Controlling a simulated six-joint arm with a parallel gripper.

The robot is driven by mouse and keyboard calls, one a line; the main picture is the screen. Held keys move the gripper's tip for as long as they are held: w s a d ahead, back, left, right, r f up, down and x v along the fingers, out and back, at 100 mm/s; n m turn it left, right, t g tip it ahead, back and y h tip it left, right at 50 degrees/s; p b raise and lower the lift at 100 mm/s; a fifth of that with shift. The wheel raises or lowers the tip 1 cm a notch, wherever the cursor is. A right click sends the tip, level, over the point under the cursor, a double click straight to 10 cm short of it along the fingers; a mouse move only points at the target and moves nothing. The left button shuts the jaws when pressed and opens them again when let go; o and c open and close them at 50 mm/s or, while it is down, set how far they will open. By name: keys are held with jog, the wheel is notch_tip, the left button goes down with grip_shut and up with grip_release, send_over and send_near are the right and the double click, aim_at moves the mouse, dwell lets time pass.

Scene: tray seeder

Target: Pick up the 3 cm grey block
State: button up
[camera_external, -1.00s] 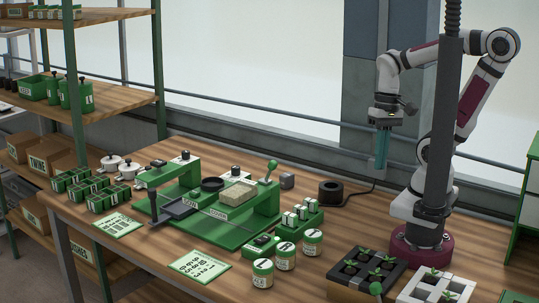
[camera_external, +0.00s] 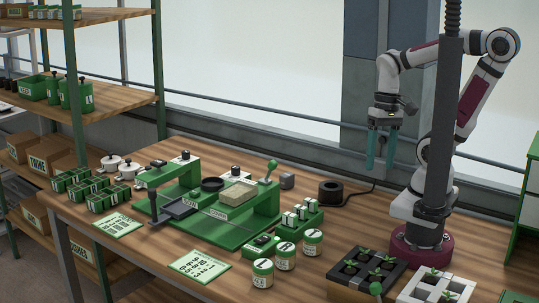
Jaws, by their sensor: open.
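The block is in plain view, apart from the gripper.
The green tray seeder (camera_external: 222,232) stands left of the block. Labelled jars (camera_external: 286,256) and a small rack (camera_external: 301,218) stand in front. A black seedling tray (camera_external: 367,271) is front right.

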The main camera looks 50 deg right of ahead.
jog(key=o, duration=0.4)
jog(key=m+t+h, duration=0.4)
jog(key=m+t, duration=0.9)
jog(key=m, duration=2.1)
send_over(289, 175)
jog(key=w, duration=0.1)
jog(key=f, duration=1.4)
jog(key=shift+w+d, duration=0.15)
jog(key=shift+w, duration=0.05)
jog(key=shift+n, duration=0.7)
notch_tip(289, 175, down, 7)
jog(key=shift+w, duration=0.1)
jog(key=shift+w+d+f+t, duration=0.15)
jog(key=shift+w+f, duration=0.2)
jog(key=shift+w, duration=0.25)
jog(key=shift+w+d+f+t, duration=0.15)
jog(key=shift+w+f, duration=0.15)
jog(key=shift+w, duration=0.25)
jog(key=shift+w+f, duration=0.1)
jog(key=shift+w, duration=0.15)
